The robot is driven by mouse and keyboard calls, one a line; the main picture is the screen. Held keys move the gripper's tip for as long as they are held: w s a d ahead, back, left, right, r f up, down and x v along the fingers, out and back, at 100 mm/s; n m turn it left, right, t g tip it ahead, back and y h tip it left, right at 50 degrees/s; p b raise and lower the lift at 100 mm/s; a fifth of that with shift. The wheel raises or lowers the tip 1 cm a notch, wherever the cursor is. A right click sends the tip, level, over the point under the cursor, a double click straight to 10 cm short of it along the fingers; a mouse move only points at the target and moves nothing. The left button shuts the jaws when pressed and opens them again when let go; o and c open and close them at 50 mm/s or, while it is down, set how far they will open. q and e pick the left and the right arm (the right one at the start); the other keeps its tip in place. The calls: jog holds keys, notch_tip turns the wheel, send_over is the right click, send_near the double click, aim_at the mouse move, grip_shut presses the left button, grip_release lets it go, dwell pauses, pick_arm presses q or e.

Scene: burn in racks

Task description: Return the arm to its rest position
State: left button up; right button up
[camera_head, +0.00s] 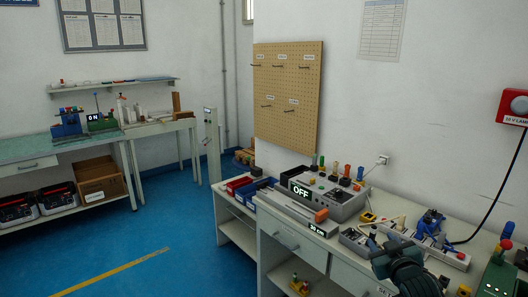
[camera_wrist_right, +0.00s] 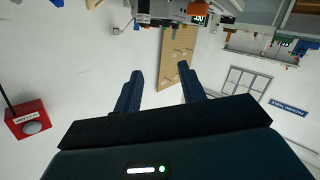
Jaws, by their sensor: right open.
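My right gripper (camera_head: 383,242) is at the lower right of the head view, over the front part of the right-hand bench (camera_head: 285,258). In the right wrist view its two dark fingers (camera_wrist_right: 159,68) stand apart with nothing between them. That view is upside down and shows mostly white wall beyond the fingers. The gripper hides part of the bench top and a drawer front behind it. My left gripper is in neither view.
A grey unit reading OFF (camera_head: 336,193) stands on the bench left of my gripper. A power strip with a blue device (camera_head: 431,221) lies close behind it, and a green box (camera_head: 499,278) is to the right. Blue floor (camera_head: 180,240) is clear at left.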

jog(key=s+a+f+g+y, duration=0.1)
jog(key=s+a+f, duration=0.4)
jog(key=s+f, duration=0.25)
jog(key=s+a+f+g+y, duration=0.1)
jog(key=s+a+f+g, duration=0.1)
jog(key=s+a+f, duration=0.45)
jog(key=s+a+f+g+y, duration=0.1)
jog(key=s+a+f, duration=0.1)
jog(key=s, duration=0.8)
jog(key=s+a+f+g+y, duration=0.1)
jog(key=s+a, duration=0.2)
jog(key=s, duration=0.7)
jog(key=shift+s+a+f, duration=0.15)
jog(key=shift+s+f, duration=0.25)
